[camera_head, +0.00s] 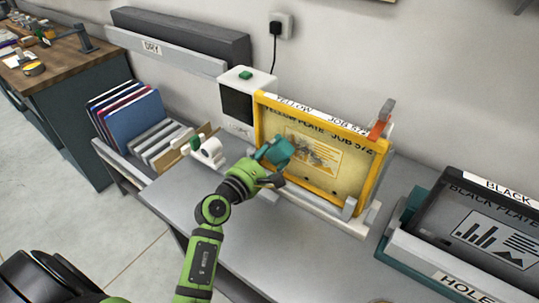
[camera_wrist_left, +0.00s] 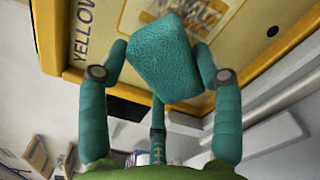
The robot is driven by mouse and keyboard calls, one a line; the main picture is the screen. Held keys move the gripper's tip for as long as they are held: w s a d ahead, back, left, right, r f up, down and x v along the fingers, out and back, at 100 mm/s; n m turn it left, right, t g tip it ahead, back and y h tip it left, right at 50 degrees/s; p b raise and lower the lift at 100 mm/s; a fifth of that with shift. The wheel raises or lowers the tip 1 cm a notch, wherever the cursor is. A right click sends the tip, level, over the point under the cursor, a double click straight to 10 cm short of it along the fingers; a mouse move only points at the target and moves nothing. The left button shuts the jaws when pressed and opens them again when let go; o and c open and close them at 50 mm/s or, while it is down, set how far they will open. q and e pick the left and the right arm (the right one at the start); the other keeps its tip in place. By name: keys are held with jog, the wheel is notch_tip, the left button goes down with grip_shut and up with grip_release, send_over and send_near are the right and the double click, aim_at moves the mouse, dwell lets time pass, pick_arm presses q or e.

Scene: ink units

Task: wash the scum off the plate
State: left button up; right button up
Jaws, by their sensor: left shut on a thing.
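The yellow plate (camera_head: 346,186) stands tilted back in a rack on the grey bench. It is marked "YELLOW PLATE JOB 572". My left gripper (camera_head: 269,166) is shut on a teal sponge (camera_head: 278,151), in front of the plate's left part. In the left wrist view the sponge (camera_wrist_left: 165,58) sits between the fingers, with the plate's frame (camera_wrist_left: 275,68) behind it. I cannot tell whether the sponge touches the plate. My right gripper is not in view.
A white box with a green button (camera_head: 245,76) stands behind the plate's left edge. An orange-grey clip (camera_head: 382,120) is at its upper right. The black plate (camera_head: 490,222) sits in a teal-edged holder at right. Folders (camera_head: 135,120) stand at left.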

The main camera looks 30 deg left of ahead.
aim_at(285, 159)
pick_arm(q)
jog(key=shift+w+d, duration=0.2)
jog(key=shift+w, duration=0.85)
dwell(0.5)
jog(key=shift+s+d+p, duration=0.15)
jog(key=shift+d+p, duration=0.45)
jog(key=shift+d, duration=0.35)
jog(key=shift+s+d+p, duration=0.15)
jog(key=shift+d+p, duration=0.15)
jog(key=shift+d, duration=0.6)
jog(key=shift+s+d+r+p, duration=0.15)
jog(key=shift+d+p, duration=0.4)
jog(key=shift+d, duration=0.8)
jog(key=shift+s+d+f+p, duration=0.1)
jog(key=shift+s+d+p, duration=0.3)
jog(key=shift+d, duration=0.95)
jog(key=shift+s+d+p, duration=0.2)
jog(key=shift+d+p, duration=0.25)
jog(key=shift+d, duration=0.8)
jog(key=shift+s+d+p, duration=0.2)
jog(key=shift+d+p, duration=0.2)
jog(key=shift+d, duration=0.9)
